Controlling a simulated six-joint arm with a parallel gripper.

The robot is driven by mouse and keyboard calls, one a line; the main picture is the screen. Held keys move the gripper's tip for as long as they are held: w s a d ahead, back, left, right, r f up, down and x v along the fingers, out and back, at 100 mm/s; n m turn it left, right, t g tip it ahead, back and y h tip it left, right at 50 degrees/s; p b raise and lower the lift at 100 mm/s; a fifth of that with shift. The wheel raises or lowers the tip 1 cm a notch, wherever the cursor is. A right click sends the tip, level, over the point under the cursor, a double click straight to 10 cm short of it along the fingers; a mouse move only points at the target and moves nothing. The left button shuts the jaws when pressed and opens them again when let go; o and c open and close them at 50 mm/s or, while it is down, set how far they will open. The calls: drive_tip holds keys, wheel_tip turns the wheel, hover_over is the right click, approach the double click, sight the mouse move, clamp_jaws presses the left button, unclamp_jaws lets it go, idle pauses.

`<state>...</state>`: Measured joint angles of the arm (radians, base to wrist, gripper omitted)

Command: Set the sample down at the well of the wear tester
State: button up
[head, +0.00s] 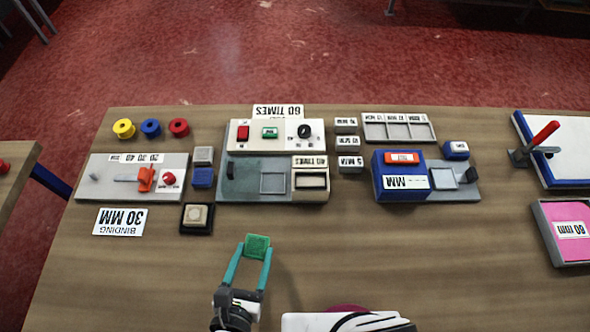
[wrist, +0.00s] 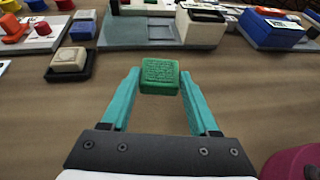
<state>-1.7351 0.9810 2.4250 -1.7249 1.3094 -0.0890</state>
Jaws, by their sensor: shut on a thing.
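The sample is a small green block (head: 257,246) with a textured top. My gripper (head: 256,254) is shut on it, one teal finger on each side, and holds it in front of the devices. The block also shows between the fingertips in the wrist view (wrist: 160,73). The wear tester (head: 240,194) is the grey device labelled "60 TIMES", behind and slightly right of the block. Its well looks like the pale-rimmed square (head: 273,182) in the middle of its base, and it appears empty. The block is apart from the tester.
A cream block in a black tray (head: 196,219) lies left of my gripper. A white and a blue block (head: 202,177) stand left of the tester. The table (head: 130,280) in front is mostly clear.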

drive_tip(key=shift+s+d+f+n+y, duration=0.25)
drive_tip(key=shift+s+d+n+y, duration=0.15)
drive_tip(key=shift+s+d, duration=0.2)
drive_tip(key=shift+s+d+f+n+y, duration=0.25)
drive_tip(key=shift+s+d+n+y, duration=0.05)
drive_tip(key=shift+s+d+y, duration=0.25)
drive_tip(key=shift+s+d+f, duration=0.1)
drive_tip(key=shift+f, duration=0.25)
wheel_tip(320, 180, down, 2)
drive_tip(key=shift+f, duration=0.2)
drive_tip(key=o, duration=1.3)
drive_tip(key=shift+o, duration=0.2)
drive_tip(key=v, duration=0.6)
drive_tip(key=shift+s+r, duration=0.1)
drive_tip(key=shift+s, duration=0.2)
drive_tip(key=shift+o, duration=0.5)
drive_tip(key=shift+s+r, duration=0.2)
drive_tip(key=shift+s, duration=0.25)
